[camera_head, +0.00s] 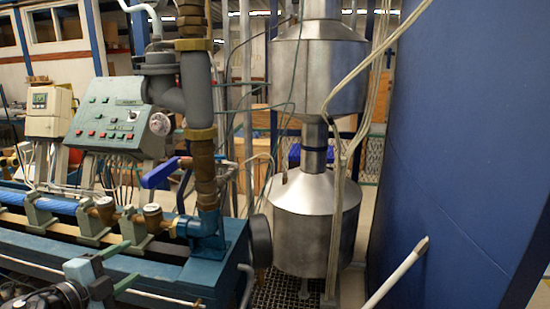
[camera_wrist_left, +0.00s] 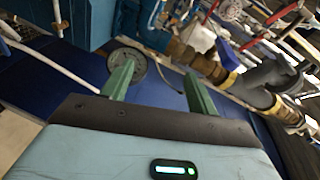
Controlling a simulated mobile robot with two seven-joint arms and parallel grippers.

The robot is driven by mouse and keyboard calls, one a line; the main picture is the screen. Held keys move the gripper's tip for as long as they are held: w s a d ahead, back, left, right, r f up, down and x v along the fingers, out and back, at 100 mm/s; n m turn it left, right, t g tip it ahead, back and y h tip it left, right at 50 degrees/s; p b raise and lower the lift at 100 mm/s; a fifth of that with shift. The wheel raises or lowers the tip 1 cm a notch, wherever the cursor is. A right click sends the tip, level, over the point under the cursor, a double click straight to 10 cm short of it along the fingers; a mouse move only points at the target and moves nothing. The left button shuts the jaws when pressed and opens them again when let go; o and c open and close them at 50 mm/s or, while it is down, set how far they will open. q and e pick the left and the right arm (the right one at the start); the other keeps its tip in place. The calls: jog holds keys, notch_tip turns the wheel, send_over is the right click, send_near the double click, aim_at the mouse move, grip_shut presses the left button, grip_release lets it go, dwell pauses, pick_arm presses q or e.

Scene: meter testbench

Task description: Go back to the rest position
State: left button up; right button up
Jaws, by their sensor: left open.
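My left gripper (camera_head: 133,260) shows at the lower left of the head view, in front of the blue testbench (camera_head: 215,290). Its two green fingers stand apart with nothing between them. In the left wrist view the open fingers (camera_wrist_left: 159,70) reach toward a dark round disc and the blue bench side, tilted in the picture. The fingers look clear of the pipes, though the exact gap cannot be told. My right gripper is in neither view.
A green-grey control panel (camera_head: 115,120) and a brass pipe with a blue-handled valve (camera_head: 160,172) stand on the bench. Steel tanks (camera_head: 312,225) stand behind. A blue wall (camera_head: 455,150) fills the right, with a white rod (camera_head: 397,272) before it.

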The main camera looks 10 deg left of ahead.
pick_arm(q)
jog(key=s+d+f+n+g, duration=0.1)
jog(key=s+d+f+n, duration=0.15)
jog(key=f, duration=0.35)
jog(key=s+d+f+n, duration=0.1)
jog(key=d+f, duration=0.2)
jog(key=f, duration=0.3)
jog(key=s+d+f+n+g, duration=0.1)
jog(key=s+d+f+n, duration=0.2)
jog(key=s+f, duration=0.4)
jog(key=s+d+f+n+g+y, duration=0.1)
jog(key=s+d+f+n, duration=0.3)
jog(key=s+f, duration=0.4)
jog(key=s+d+f+n+g, duration=0.3)
jog(key=s+f+n, duration=0.2)
jog(key=s+f, duration=0.3)
jog(key=shift+d+f+y, duration=0.25)
jog(key=shift+f+y, duration=0.1)
jog(key=shift+y, duration=0.05)
jog(key=shift+s+a+n, duration=0.1)
jog(key=shift+n, duration=0.15)
